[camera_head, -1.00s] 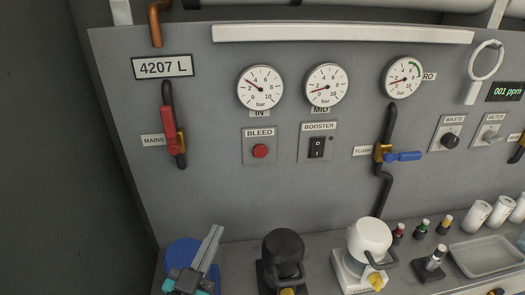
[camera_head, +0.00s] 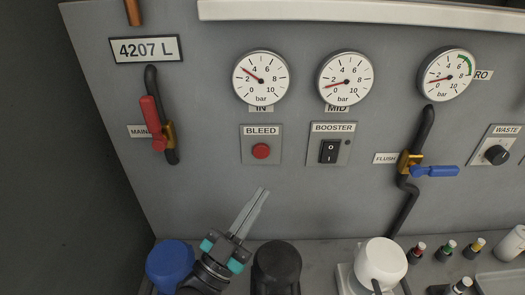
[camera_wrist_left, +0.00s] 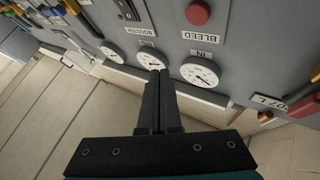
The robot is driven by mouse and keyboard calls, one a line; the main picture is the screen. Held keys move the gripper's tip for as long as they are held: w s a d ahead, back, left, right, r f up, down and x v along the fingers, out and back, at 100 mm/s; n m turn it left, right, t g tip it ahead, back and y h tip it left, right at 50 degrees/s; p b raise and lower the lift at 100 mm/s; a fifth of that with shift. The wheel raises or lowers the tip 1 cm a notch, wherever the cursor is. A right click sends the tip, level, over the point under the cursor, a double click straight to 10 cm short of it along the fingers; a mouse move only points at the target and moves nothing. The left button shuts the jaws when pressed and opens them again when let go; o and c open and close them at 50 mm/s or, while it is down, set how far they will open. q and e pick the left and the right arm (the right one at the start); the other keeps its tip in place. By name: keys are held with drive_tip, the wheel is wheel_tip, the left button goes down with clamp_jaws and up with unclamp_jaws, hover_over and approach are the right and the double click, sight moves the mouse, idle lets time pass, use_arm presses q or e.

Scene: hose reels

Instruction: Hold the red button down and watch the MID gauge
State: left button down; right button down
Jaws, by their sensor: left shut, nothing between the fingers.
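The red button (camera_head: 261,151) sits on the BLEED plate (camera_head: 261,131) on the grey panel. It also shows at the top of the left wrist view (camera_wrist_left: 198,12). The MID gauge (camera_head: 345,79) is a round white dial to its upper right, its red needle near 2 bar. In the left wrist view the MID gauge (camera_wrist_left: 152,58) is partly hidden behind my fingers. My left gripper (camera_head: 263,192) is shut and empty, below the button and apart from it, pointing up toward the panel. My right gripper is not in view.
The IN gauge (camera_head: 260,78) is above the button. The BOOSTER switch (camera_head: 329,151) is close on its right. A red MAINS lever (camera_head: 153,122) and a blue FLUSH lever (camera_head: 435,171) flank them. Blue (camera_head: 170,262), black (camera_head: 277,265) and white (camera_head: 381,262) housings stand along the shelf.

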use_arm(q)
drive_tip(key=b, duration=0.4)
approach(265, 151)
drive_tip(key=w+d+r, duration=0.1)
drive_tip(key=d+r, duration=0.2)
drive_tip(key=d, duration=0.1)
drive_tip(key=shift+w+a+r, duration=0.1)
drive_tip(key=shift+w+r, duration=0.05)
drive_tip(key=shift+w, duration=0.7)
drive_tip(key=shift+w, duration=0.1)
idle(0.9)
drive_tip(key=shift+w, duration=0.3)
drive_tip(key=shift+w+b, duration=0.4)
drive_tip(key=shift+w, duration=0.15)
idle(2.5)
